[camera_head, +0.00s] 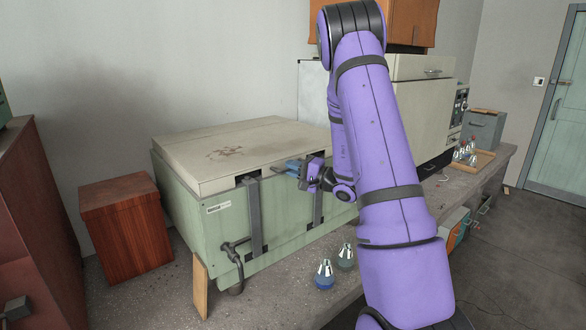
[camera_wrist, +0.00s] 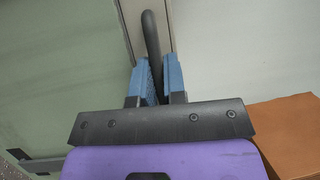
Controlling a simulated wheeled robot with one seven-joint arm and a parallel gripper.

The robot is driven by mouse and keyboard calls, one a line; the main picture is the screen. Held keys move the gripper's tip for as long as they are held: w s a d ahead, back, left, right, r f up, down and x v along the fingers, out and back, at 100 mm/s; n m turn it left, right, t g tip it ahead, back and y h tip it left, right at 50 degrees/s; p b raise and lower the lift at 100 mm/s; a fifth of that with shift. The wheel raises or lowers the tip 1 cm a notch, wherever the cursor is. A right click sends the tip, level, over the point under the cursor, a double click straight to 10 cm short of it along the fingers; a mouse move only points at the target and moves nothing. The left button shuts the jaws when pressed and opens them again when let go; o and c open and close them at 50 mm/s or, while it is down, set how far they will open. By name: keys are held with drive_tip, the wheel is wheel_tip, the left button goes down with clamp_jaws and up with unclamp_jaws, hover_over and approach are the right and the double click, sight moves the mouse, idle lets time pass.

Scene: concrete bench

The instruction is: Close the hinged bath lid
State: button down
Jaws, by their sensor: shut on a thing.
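The bath is a pale green box (camera_head: 225,235) on the bench, with dark straps down its front. Its cream lid (camera_head: 260,135), rust-stained on top, lies about flat over it. Whether a thin gap is left under the lid's front edge I cannot tell. My gripper (camera_head: 288,168) is at the lid's front edge. In the wrist view, the blue fingers of my gripper (camera_wrist: 157,80) are shut on a dark curved handle (camera_wrist: 151,35), which stands out beside the lid's pale edge. In the head view the handle is hidden by the fingers.
Two small flasks (camera_head: 325,276) stand on the bench in front of the bath, close to my arm. A red-brown wooden box (camera_head: 125,225) is left of the bath. A cream cabinet (camera_head: 425,110) stands behind my arm. A tray of flasks (camera_head: 480,160) is far right.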

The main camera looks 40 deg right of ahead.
drive_tip(key=shift+a+f, duration=0.1)
drive_tip(key=shift+f, duration=0.3)
drive_tip(key=c, duration=1.5)
unclamp_jaws()
drive_tip(key=shift+f, duration=0.1)
drive_tip(key=v, duration=1.1)
drive_tip(key=shift+r, duration=0.2)
